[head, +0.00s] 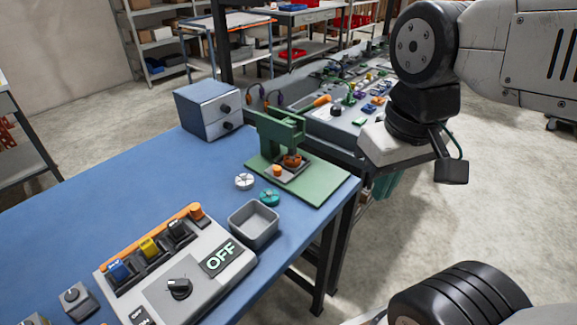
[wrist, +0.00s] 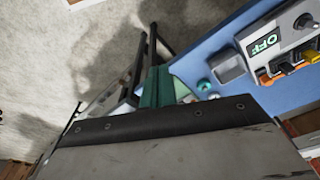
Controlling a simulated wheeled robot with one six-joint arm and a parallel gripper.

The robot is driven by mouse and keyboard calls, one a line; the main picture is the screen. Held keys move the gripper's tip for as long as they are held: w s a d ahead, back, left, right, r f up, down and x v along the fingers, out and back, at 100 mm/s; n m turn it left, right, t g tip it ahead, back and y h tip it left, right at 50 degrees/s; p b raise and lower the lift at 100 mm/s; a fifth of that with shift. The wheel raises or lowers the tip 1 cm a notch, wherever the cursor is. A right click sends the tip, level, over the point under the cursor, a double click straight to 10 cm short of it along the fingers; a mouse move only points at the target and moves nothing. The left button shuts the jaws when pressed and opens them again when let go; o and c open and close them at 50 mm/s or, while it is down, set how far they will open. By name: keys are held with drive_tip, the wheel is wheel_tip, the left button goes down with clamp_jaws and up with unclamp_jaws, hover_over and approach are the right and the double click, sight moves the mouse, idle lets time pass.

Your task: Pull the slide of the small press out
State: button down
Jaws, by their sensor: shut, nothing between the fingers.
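The small green press (head: 283,130) stands on a green base plate at the right end of the blue table. Its slide (head: 288,172) is a small dark plate low at the press's front, with an orange knob (head: 277,170) on it. A round orange-brown part sits under the press head. My gripper (head: 385,186) hangs in the air to the right of the press, past the table edge, apart from it. Its teal fingers look shut and empty; they also show in the wrist view (wrist: 155,88). In the wrist view the press is mostly hidden behind my gripper.
A grey open bin (head: 254,225), a white disc (head: 244,181) and a teal disc (head: 269,197) lie before the press. A blue-grey drawer box (head: 208,108) stands behind. A switch panel reading OFF (head: 178,268) is at the front. Another bench (head: 335,125) stands beyond.

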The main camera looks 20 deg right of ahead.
idle(0.3)
drive_tip(key=c, duration=1.8)
unclamp_jaws()
drive_tip(key=o, duration=0.5)
drive_tip(key=shift+a+f, duration=0.15)
drive_tip(key=shift+a, duration=0.05)
drive_tip(key=shift+o, duration=0.2)
drive_tip(key=w, duration=0.1)
drive_tip(key=w+a+f+n+g, duration=0.1)
drive_tip(key=w+f+n, duration=0.1)
drive_tip(key=w, duration=0.1)
drive_tip(key=shift+a+f+g+h, duration=0.1)
drive_tip(key=shift+a+g+h, duration=0.2)
drive_tip(key=shift+a+g, duration=0.1)
drive_tip(key=n+t+h, duration=0.3)
drive_tip(key=n, duration=2)
approach(277, 168)
drive_tip(key=shift+n, duration=0.3)
drive_tip(key=x, duration=0.8)
drive_tip(key=shift+d+f, duration=0.1)
drive_tip(key=shift+f, duration=0.25)
